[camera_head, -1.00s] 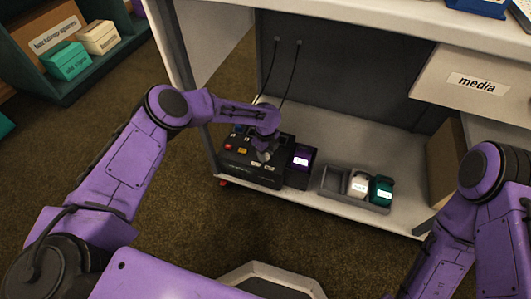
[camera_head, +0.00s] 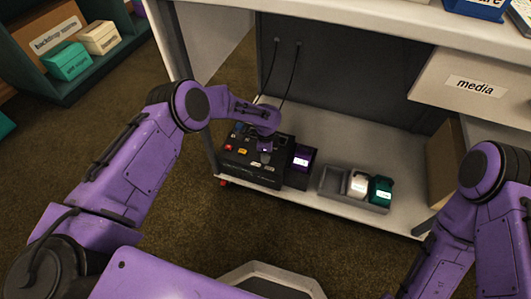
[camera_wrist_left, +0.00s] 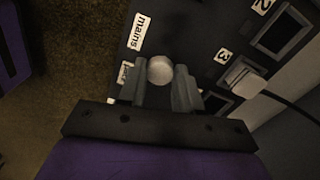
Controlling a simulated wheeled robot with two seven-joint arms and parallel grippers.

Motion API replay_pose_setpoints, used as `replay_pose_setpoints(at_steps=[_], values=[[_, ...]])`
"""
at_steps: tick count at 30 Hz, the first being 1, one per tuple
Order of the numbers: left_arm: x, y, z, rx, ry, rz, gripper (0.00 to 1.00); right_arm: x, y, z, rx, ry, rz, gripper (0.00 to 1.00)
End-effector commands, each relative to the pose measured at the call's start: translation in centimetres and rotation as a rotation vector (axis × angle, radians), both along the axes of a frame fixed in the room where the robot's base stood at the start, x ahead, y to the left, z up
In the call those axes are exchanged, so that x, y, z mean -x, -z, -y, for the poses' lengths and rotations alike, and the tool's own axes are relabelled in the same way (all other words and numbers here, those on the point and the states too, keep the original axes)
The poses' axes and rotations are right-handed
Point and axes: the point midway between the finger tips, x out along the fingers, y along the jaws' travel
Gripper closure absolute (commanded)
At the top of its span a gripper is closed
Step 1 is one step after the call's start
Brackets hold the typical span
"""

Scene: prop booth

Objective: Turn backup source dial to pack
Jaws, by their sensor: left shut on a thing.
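The black power box (camera_head: 232,166) sits on the low shelf, with coloured buttons on top. In the left wrist view, its panel (camera_wrist_left: 190,30) shows a round pale dial knob (camera_wrist_left: 160,69). A "mains" label (camera_wrist_left: 139,32) is beside the knob, and a second label (camera_wrist_left: 125,73) is mostly hidden behind a finger, its word unreadable. My left gripper (camera_wrist_left: 161,88) is shut on the knob, one finger on each side. In the head view my left gripper (camera_head: 265,147) is over the box top; the dial is hidden there. My right gripper is outside the frame.
A dark unit with a purple battery (camera_head: 303,158) stands right of the box. A grey tray (camera_head: 335,197) holds a white battery (camera_head: 359,184) and a green one (camera_head: 381,189). Numbered sockets and a plugged cable (camera_wrist_left: 270,95) are close to the gripper. The drawer (camera_head: 480,85) juts out above.

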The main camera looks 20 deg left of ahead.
Motion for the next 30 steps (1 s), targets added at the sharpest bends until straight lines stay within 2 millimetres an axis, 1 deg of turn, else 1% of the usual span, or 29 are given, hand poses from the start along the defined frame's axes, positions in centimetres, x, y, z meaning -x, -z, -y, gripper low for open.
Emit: replay_pose_setpoints(at_steps=[18,24,30], values=[[-0.09,-0.03,0.19,0.004,-0.58,0.003,0.97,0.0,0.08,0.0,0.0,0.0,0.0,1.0],[-0.08,-0.02,0.2,0.004,-0.741,0.003,0.97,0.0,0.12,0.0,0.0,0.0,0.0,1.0],[-0.07,-0.02,0.21,0.005,-0.863,0.002,0.97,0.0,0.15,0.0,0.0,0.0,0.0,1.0]])
